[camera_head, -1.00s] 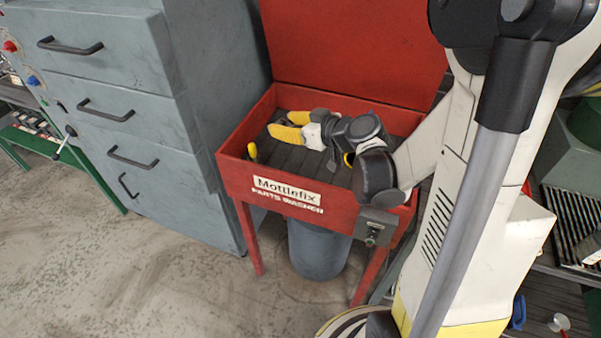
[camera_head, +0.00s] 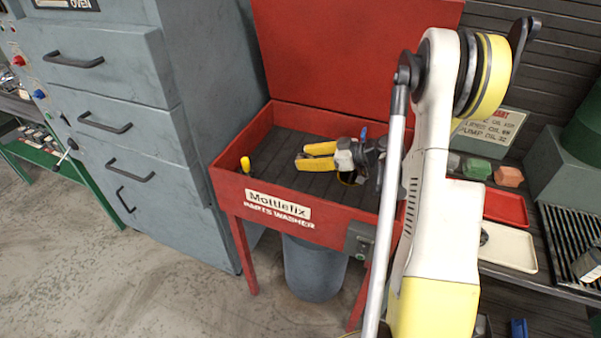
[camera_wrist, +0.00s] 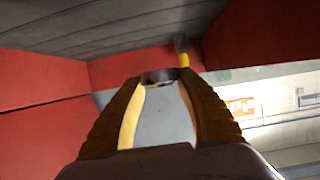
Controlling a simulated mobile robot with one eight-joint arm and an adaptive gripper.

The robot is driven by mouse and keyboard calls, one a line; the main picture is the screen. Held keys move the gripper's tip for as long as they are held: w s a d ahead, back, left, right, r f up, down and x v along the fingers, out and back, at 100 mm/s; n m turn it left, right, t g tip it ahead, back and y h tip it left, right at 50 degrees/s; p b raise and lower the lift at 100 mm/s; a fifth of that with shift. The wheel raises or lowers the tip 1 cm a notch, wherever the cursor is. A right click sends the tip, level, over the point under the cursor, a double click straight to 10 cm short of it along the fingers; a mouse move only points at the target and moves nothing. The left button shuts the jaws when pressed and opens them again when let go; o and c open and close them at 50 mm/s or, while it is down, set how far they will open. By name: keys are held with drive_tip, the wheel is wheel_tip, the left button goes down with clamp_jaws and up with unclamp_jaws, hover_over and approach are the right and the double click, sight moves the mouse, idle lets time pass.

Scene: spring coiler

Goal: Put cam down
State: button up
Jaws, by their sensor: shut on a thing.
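My gripper (camera_head: 304,156) is over the basin of the red parts washer (camera_head: 285,208), with its yellow fingers pointing left. In the wrist view my gripper (camera_wrist: 164,79) is shut on a small grey-brown thing, taken to be the cam (camera_wrist: 161,76), between the fingertips. Only a little of it shows; its full shape is hidden.
A yellow-handled tool (camera_head: 246,164) stands at the basin's left wall. The raised red lid (camera_head: 345,60) is behind. A grey drawer cabinet (camera_head: 125,120) stands at left. At right, a bench carries a red tray (camera_head: 505,208) and a cream tray (camera_head: 508,248).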

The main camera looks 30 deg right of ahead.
sight(307, 156)
drive_tip(key=w, duration=0.1)
drive_tip(key=w+f, duration=0.1)
drive_tip(key=w+f+b, duration=0.1)
drive_tip(key=shift+w+a+f, duration=0.1)
drive_tip(key=shift+w+a, duration=0.1)
drive_tip(key=shift+a, duration=0.1)
drive_tip(key=shift+f+b, duration=0.95)
drive_tip(key=shift+f, duration=1)
drive_tip(key=shift+f+b, duration=0.65)
drive_tip(key=shift+b, duration=0.05)
drive_tip(key=o, duration=1.2)
drive_tip(key=shift+o, duration=0.2)
drive_tip(key=shift+r, duration=0.1)
